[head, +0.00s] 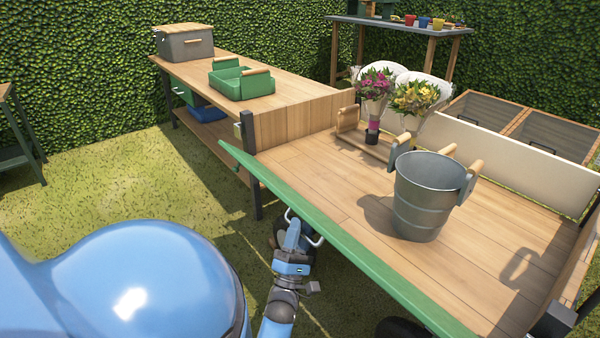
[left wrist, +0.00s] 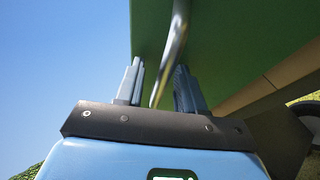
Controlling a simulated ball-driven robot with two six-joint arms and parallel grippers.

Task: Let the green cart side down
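The green cart side (head: 345,245) runs along the near edge of the wooden cart. Its top edge shows in the head view, and its green face (left wrist: 235,45) fills much of the left wrist view. A curved metal handle (left wrist: 172,55) is on that face; part of it also shows in the head view (head: 316,240). My left gripper (head: 293,222) is at the outer face of the side, by the handle. In the left wrist view, its fingers (left wrist: 158,82) are apart, one on each side of the handle bar. My right gripper is not in view.
On the cart bed (head: 330,190) stand a grey bucket (head: 428,195) and a wooden carrier (head: 375,145) with flower bouquets (head: 410,100). A workbench (head: 215,75) with a green crate (head: 241,85) stands beyond the cart. A cart wheel (left wrist: 306,112) is below the side. Grass lies open at the left.

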